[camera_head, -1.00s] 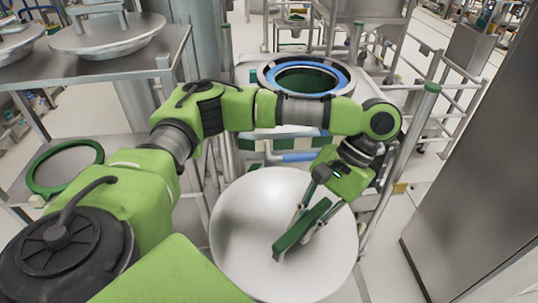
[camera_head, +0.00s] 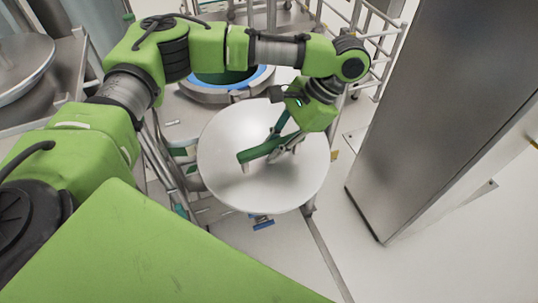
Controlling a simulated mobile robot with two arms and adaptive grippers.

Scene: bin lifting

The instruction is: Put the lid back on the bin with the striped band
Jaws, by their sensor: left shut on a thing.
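The lid (camera_head: 285,187) is a round, pale metal disc with a green bar handle (camera_head: 254,153) on top. My left gripper (camera_head: 284,143) is shut on the handle and holds the lid in front of the bin. The open bin (camera_head: 213,96), with a grey rim and a blue inner ring, stands behind the lid. My left arm crosses over the bin's far side, and the lid covers part of the view below its rim. The striped band cannot be made out now. My right gripper is not in view.
Metal railings (camera_head: 385,45) stand behind and to the right of the bin. A tall steel cabinet (camera_head: 435,120) is on the right. A metal rack with a lid-like disc (camera_head: 20,65) is at the left. Pale floor lies clear between the lid and the cabinet.

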